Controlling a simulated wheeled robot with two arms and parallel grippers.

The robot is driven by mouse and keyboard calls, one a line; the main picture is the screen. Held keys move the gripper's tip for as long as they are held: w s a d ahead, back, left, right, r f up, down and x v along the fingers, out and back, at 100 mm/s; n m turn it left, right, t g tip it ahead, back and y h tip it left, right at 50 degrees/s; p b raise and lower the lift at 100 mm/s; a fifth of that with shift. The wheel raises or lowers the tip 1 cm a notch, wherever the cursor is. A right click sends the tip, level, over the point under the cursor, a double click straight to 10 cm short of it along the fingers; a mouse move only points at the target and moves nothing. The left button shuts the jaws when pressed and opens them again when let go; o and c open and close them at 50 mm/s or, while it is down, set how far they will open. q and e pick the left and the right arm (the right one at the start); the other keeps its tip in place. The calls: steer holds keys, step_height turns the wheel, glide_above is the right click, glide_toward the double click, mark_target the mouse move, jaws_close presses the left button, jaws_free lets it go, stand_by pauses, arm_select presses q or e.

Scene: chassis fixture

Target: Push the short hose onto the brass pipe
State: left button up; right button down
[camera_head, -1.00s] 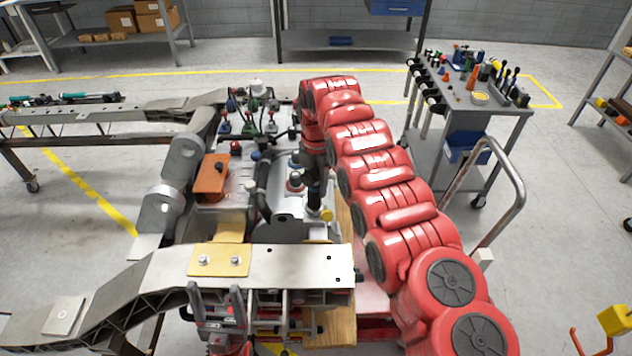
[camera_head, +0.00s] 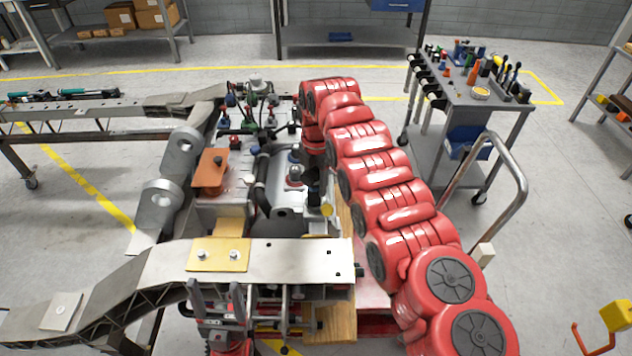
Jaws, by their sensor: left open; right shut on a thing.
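My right arm reaches in from the lower right and bends down over the engine bay. Its dark gripper (camera_head: 313,185) is shut on a small dark piece, which looks like the short hose but is mostly hidden. A yellow, brass-coloured round end (camera_head: 327,209) shows just below and to the right; I cannot tell for sure whether it is the brass pipe. Whether hose and pipe touch is not clear. My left gripper (camera_head: 215,296) seems to be the pair of grey upright fingers at the bottom, open and empty, below the front crossbeam.
The crossbeam (camera_head: 285,262) with a tan plate (camera_head: 218,254) spans the front. An orange block (camera_head: 210,172) and a black hose (camera_head: 262,181) lie left of my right gripper. A tool cart (camera_head: 465,103) stands at the right, clear of the chassis.

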mark_target(316, 168)
steer(key=shift+f+b, duration=0.3)
steer(key=shift+f, duration=0.2)
steer(key=shift+c, duration=1.6)
jaws_free()
steer(key=shift+r, duration=0.5)
step_height(316, 168, up, 5)
steer(key=p, duration=0.3)
steer(key=shift+r+p, duration=0.1)
steer(key=shift+p, duration=0.25)
